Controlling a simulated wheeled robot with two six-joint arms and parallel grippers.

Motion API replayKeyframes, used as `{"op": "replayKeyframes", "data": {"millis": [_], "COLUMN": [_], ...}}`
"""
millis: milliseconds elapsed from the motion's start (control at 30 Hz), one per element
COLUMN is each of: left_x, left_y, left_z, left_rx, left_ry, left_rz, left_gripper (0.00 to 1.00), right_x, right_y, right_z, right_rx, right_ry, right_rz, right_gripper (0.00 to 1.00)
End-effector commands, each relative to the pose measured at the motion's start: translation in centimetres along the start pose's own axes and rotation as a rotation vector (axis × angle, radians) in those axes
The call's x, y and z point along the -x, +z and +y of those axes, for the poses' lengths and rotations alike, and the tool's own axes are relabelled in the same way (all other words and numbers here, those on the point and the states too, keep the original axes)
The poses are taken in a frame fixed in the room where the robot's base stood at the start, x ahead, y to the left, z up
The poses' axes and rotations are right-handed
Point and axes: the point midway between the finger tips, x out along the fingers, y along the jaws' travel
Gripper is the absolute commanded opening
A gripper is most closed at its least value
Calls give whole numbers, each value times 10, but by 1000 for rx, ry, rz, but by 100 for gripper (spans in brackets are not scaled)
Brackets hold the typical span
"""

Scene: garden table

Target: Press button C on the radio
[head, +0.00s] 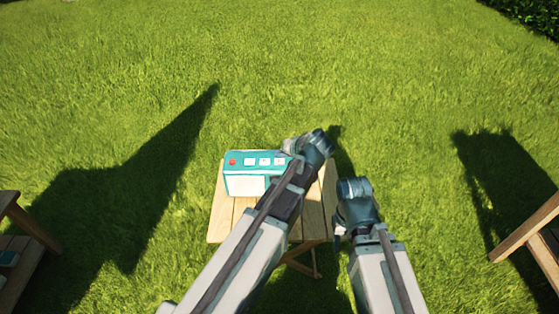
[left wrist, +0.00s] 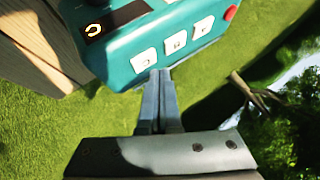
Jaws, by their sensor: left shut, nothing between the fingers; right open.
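The radio (head: 246,183) is a teal box with a pale front, standing on a small wooden table. Its top has a red button (head: 232,162) at the left and three white buttons in a row to the right; their letters are too small to read. My left gripper (head: 288,147) is shut and empty at the radio's right end. In the left wrist view its fingertips (left wrist: 160,72) are beside the white button farthest from the red one (left wrist: 144,60); I cannot tell whether they touch. My right gripper (head: 339,236) is open and empty, right of the table.
The wooden table (head: 222,222) has bare slats in front of the radio. A dark display with a yellow symbol (left wrist: 95,30) shows on the radio in the left wrist view. Wooden furniture stands at both lower edges of the head view; open grass lies around.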

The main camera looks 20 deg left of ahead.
Motion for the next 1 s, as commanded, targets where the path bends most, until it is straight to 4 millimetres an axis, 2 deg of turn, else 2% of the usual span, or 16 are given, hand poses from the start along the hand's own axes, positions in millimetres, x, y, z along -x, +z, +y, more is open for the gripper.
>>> {"op": "replayKeyframes", "data": {"millis": [167,600,1000], "left_x": [5,34,35], "left_y": [-4,-25,-25], "left_z": [-4,-25,-25], "left_rx": [0,0,0], "left_ry": [0,0,0], "left_rz": [0,0,0], "left_gripper": [0,0,0], "right_x": [7,49,50], "right_y": [0,3,3], "right_z": [1,5,5], "right_rx": [0,0,0], "right_ry": [0,0,0], "right_rz": [0,0,0], "right_gripper": [50,50,50]}}
